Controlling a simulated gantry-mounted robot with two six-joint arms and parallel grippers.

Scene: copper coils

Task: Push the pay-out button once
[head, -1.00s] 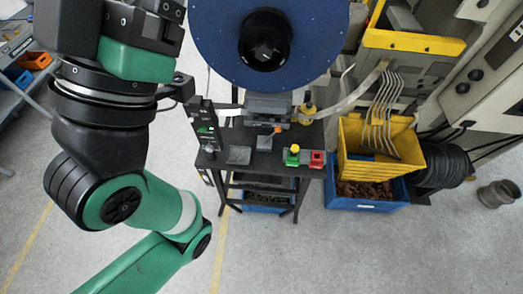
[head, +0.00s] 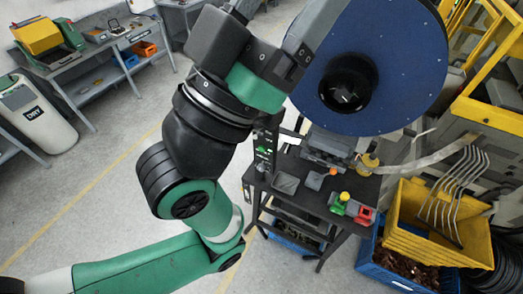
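On a small black table (head: 300,205) stand a green block with a yellow button (head: 344,196) on top and a red block (head: 364,214) beside it. Lettering on them is too small to read, so I cannot tell which is the pay-out button. My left arm comes in from the lower left. Its wrist end, with my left gripper (head: 285,58), is over the left edge of the blue reel, up and left of the buttons in the picture and apart from them. Its fingers cannot be made out clearly. My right gripper is not in view.
A large blue reel (head: 410,75) stands behind the table. Yellow crates (head: 430,250) and a blue crate (head: 395,268) with copper-coloured pieces stand to the right. A dark panel with a green light (head: 264,150) is at the table's left edge. Workbenches are far left, with open floor between.

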